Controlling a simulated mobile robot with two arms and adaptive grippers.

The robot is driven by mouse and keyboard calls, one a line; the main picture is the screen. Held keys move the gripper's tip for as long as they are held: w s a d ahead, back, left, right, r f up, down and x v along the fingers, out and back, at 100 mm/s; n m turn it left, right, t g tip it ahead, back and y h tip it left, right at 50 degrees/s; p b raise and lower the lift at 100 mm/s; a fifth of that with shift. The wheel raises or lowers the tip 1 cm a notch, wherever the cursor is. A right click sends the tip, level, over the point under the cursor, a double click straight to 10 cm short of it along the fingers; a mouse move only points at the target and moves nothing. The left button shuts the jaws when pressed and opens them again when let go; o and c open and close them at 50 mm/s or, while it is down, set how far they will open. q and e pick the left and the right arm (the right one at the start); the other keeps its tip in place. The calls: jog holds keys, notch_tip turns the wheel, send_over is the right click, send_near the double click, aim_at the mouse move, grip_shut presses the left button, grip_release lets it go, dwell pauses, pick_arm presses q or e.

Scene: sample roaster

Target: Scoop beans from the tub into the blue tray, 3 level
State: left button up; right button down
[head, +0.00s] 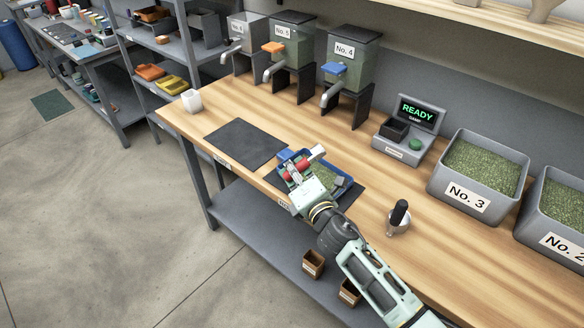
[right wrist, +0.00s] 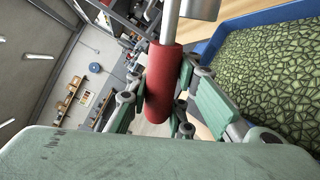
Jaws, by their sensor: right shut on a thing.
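The blue tray (head: 349,184) lies near the front edge of the bench with green beans in it, partly hidden behind my right gripper (head: 298,172). My right gripper is shut on the red handle of a scoop (head: 318,151) and holds it over the tray's left part. The red handle of the scoop (right wrist: 160,88) stands between the fingers in the right wrist view. The blue tray (right wrist: 208,48) with beans is at the right there. I cannot see what the scoop bowl holds. The No. 3 tub (head: 463,197) and No. 2 tub (head: 560,243) hold green beans. My left gripper is out of view.
A scale (head: 403,148) with a READY display stands left of the No. 3 tub. Dispensers (head: 350,60) line the back. A dark mat (head: 246,144) left of the tray is bare.

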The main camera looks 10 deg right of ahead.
jog(key=b, duration=0.3)
jog(key=shift+f, duration=0.15)
jog(key=d+r+m+p, duration=0.1)
jog(key=d+r+m, duration=0.1)
jog(key=m, duration=0.3)
jog(key=w+d+r+m+p, duration=0.1)
jog(key=d+r+m+p, duration=0.1)
jog(key=d+r+m, duration=0.1)
jog(key=w+d+r+m+y+p, duration=0.1)
jog(key=r+m, duration=0.3)
jog(key=m, duration=0.4)
jog(key=shift+d+r, duration=0.25)
jog(key=shift+d, duration=0.5)
jog(key=shift+w+d+f+m+y+b, duration=0.1)
jog(key=shift+w+d+m+b, duration=0.1)
jog(key=shift+d+m, duration=0.7)
jog(key=shift+w+d+f+m+y+b, duration=0.15)
jog(key=shift+d+m, duration=0.3)
jog(key=shift+m, duration=0.9)
jog(key=shift+w+d+r+m+y+b, duration=0.1)
jog(key=shift+w+d+m+b, duration=0.1)
jog(key=shift+d+m, duration=0.7)
jog(key=shift+s+a+f+m, duration=0.1)
jog(key=shift+a+m, duration=0.15)
jog(key=shift+a, duration=0.05)
